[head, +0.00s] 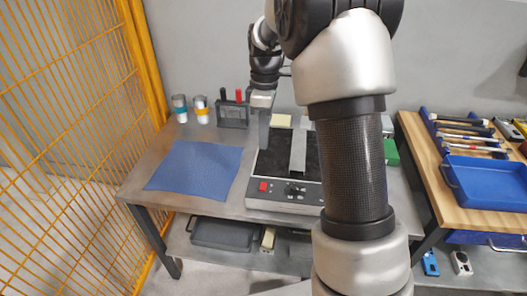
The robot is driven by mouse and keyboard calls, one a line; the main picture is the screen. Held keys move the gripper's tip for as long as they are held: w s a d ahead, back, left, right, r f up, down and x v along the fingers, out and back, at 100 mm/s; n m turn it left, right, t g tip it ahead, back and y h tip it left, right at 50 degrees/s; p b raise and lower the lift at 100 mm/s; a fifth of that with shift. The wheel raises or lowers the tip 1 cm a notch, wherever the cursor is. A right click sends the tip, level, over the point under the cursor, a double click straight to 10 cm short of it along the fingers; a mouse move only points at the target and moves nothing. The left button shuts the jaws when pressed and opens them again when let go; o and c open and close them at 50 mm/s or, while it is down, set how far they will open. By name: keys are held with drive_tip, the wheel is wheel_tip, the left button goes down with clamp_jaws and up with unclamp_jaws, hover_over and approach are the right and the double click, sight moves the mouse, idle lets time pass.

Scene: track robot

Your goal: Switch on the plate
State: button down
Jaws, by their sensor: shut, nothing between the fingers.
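The plate (270,168) is a dark flat slab set in a pale housing on the grey table. Its front panel (310,191) carries a red switch (263,187) at the left and a black knob (293,189) near the middle. A grey strip (298,150) lies across the dark top. My gripper (264,148) points down over the plate's left back part, behind the red switch and apart from it. Its fingers look shut and hold nothing. My arm hides the plate's right side. I cannot tell which way the switch is set.
A blue mat (196,166) lies left of the plate. Two cups (201,110) and a dark holder (232,114) stand at the back. A yellow mesh fence (75,120) borders the left. A wooden bench (432,178) with a blue tray (485,185) stands right.

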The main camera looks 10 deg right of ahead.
sight(263, 190)
drive_tip(key=shift+s+a+f, duration=0.1)
drive_tip(key=shift+s+f, duration=0.2)
drive_tip(key=shift+f, duration=0.15)
drive_tip(key=f, duration=0.4)
drive_tip(key=s+f+b, duration=0.1)
drive_tip(key=f, duration=0.9)
drive_tip(key=shift+s+a, duration=0.3)
drive_tip(key=shift+a, duration=0.05)
drive_tip(key=shift+s+f+b, duration=0.15)
drive_tip(key=shift+f+b, duration=0.15)
drive_tip(key=shift+b, duration=0.2)
drive_tip(key=shift+r, duration=0.1)
